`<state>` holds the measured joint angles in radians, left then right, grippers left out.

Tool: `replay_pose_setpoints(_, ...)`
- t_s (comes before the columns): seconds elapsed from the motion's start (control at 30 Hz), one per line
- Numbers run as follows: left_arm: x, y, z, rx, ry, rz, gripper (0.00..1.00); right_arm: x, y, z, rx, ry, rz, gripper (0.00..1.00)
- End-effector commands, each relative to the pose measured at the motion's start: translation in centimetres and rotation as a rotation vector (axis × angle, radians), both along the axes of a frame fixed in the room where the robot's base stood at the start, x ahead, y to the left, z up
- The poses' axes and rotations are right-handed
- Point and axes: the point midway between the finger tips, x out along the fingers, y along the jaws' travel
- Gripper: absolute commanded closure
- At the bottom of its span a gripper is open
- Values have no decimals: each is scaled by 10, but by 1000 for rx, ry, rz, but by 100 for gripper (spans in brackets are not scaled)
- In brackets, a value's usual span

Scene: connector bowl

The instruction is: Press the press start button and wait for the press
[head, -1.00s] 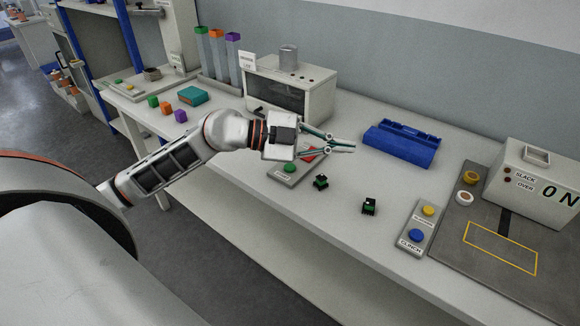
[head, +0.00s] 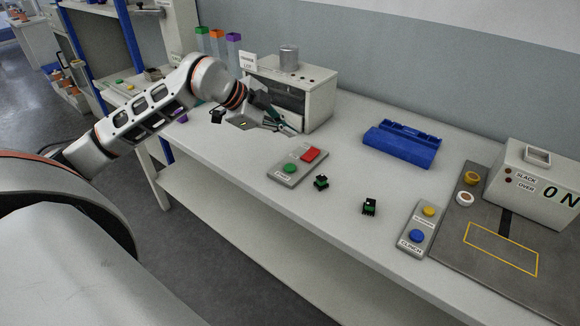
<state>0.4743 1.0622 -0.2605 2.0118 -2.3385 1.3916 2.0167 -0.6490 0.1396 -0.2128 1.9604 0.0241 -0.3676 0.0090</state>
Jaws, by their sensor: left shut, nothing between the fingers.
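A grey button panel (head: 281,176) lies on the bench. It carries a green button (head: 290,169) beside a small label, too small to read surely, and a red button (head: 310,154). Both buttons are uncovered. My left gripper (head: 284,128) is shut and empty. It is behind and left of the panel, in front of a grey box machine (head: 318,103) with a dark front window and a silver cylinder on top. The gripper is apart from both buttons and partly hides the machine's lower front. My right gripper is not in view.
Small green-and-black connectors (head: 321,182) (head: 369,207) lie right of the panel. A blue tray (head: 402,146) stands farther back. Another panel (head: 417,243) has yellow and blue buttons. A grey tester (head: 537,187) stands on a dark mat at right.

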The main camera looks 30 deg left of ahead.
Motion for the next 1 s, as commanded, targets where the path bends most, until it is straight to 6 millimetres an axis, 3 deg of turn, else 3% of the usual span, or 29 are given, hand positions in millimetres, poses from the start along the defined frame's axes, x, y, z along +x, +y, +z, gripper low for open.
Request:
replay_pose_setpoints(0.27, 0, -1, -16, -1, 1, -2, 100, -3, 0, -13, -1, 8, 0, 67)
replay_pose_setpoints(0.67, -1, -1, -70, 1, 7, -3, 100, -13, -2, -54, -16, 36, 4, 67)
replay_pose_setpoints(1.0, 0, -1, -89, 0, 0, -2, 100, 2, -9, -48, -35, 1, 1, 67)
